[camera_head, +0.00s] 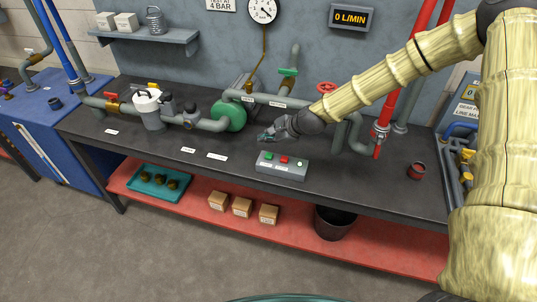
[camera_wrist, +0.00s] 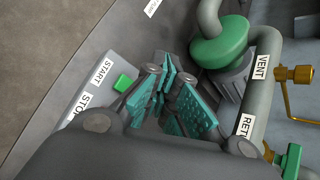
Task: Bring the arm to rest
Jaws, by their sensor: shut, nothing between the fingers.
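My arm reaches in from the right side of the head view, over the dark workbench (camera_head: 330,178). My gripper (camera_head: 266,137) hangs above the bench, just behind the grey control box (camera_head: 281,172) and apart from it. It is shut and empty. In the wrist view its teal finger pads (camera_wrist: 167,72) come together at the tips. The control box also shows there, with a green button (camera_wrist: 123,82) beside a START label; its other buttons are hidden or out of view. The green pump (camera_head: 232,117) stands left of the gripper.
Pipes with a red handwheel (camera_head: 326,87) run along the back of the bench. A white-topped filter (camera_head: 148,110) stands at left. The display (camera_head: 351,18) reads 0 L/MIN. The bench front between box and cup is clear.

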